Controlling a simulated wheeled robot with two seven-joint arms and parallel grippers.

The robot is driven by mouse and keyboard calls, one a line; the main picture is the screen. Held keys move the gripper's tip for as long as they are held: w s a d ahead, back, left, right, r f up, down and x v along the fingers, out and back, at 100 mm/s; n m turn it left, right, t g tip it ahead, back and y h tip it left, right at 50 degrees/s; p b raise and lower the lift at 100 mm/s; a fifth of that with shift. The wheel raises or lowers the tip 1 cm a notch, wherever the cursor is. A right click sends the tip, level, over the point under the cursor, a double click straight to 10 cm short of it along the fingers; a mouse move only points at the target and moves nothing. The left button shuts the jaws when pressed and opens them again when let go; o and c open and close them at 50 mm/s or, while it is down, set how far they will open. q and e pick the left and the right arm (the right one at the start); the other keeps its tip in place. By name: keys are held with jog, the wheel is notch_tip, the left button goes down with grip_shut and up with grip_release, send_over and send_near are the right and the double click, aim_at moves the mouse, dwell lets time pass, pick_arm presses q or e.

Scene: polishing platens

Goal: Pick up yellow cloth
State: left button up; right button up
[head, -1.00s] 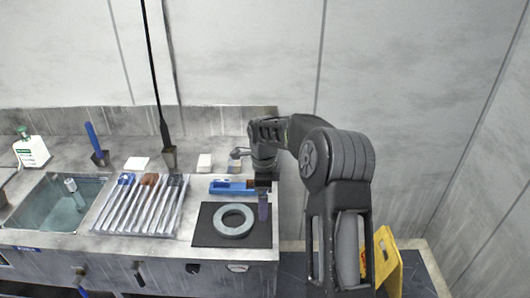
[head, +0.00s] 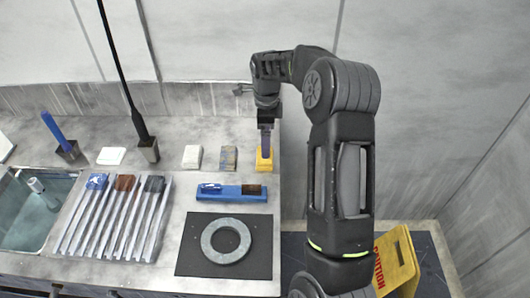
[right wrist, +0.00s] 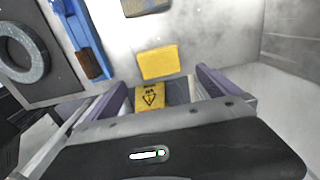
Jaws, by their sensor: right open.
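The yellow cloth (head: 264,164) lies flat at the back right of the grey counter, near its right edge. In the right wrist view the yellow cloth (right wrist: 158,62) is a small yellow rectangle just past the fingertips. My right gripper (head: 265,152) points down over it, with its purple fingers in front of part of the cloth. In the right wrist view my right gripper (right wrist: 160,85) has its fingers wide apart, with nothing held. Whether the fingers touch the cloth is not clear. My left gripper is out of view.
Left of the cloth lie a grey-brown block (head: 228,158) and a white block (head: 192,157). Nearer are a blue tool (head: 218,192) and a ring (head: 211,243) on a black mat (head: 187,262). A yellow caution sign (head: 399,262) stands right of the counter.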

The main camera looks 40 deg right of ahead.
jog(key=shift+r, duration=0.1)
jog(key=shift+f, duration=1.4)
notch_tip(320, 180, down, 5)
jog(key=b, duration=0.2)
jog(key=shift+w+a+f+b, duration=0.15)
jog(key=shift+b, duration=0.25)
jog(key=shift+c, duration=0.2)
jog(key=c, duration=1.3)
